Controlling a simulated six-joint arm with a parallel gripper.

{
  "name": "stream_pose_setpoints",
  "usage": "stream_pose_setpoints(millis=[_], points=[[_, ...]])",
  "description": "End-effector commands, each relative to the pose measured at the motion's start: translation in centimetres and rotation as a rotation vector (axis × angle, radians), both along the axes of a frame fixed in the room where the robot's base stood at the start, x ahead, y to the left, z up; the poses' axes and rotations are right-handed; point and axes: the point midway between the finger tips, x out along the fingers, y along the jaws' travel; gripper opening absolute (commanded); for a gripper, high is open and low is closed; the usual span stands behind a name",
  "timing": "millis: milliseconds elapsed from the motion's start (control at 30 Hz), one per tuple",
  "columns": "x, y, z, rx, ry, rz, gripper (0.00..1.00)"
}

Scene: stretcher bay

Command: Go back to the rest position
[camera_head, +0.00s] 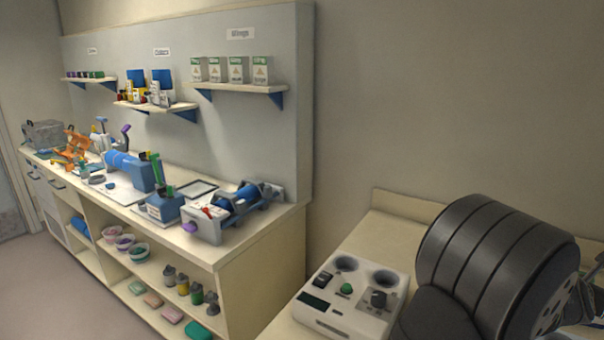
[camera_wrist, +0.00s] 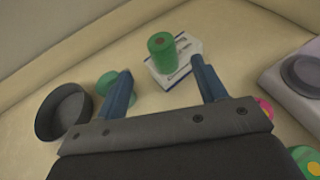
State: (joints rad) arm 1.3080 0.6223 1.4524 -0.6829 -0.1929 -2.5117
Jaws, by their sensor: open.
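My gripper (camera_wrist: 161,70) shows in the wrist view with its two blue fingers spread apart. Nothing is between the fingers. Beyond the fingertips, a green cylinder (camera_wrist: 162,50) stands on or against a white and blue card (camera_wrist: 180,66) on a beige surface. A second green object (camera_wrist: 106,84) lies by the left finger, partly hidden by it. In the head view, my dark arm link fills the lower right, and the gripper's fingers cannot be made out there.
In the wrist view, a dark round dish (camera_wrist: 63,112) stands left and a pale grey device (camera_wrist: 292,80) right. In the head view, a white device with two round wells (camera_head: 350,296) sits close beside my arm. A crowded workbench (camera_head: 262,238) stands left, below wall shelves (camera_head: 240,88).

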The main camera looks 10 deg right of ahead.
Motion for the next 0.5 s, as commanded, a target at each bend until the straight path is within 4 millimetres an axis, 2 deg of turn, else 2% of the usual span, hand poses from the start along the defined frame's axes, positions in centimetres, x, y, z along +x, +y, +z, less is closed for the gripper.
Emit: stream_pose_setpoints(millis=[167,500], points=[[0.5,-1.2,-0.5,0.001,0.001,0.0,0.65],[2.4,-5.7,-2.4,0.0,0.002,0.001,0.65]])
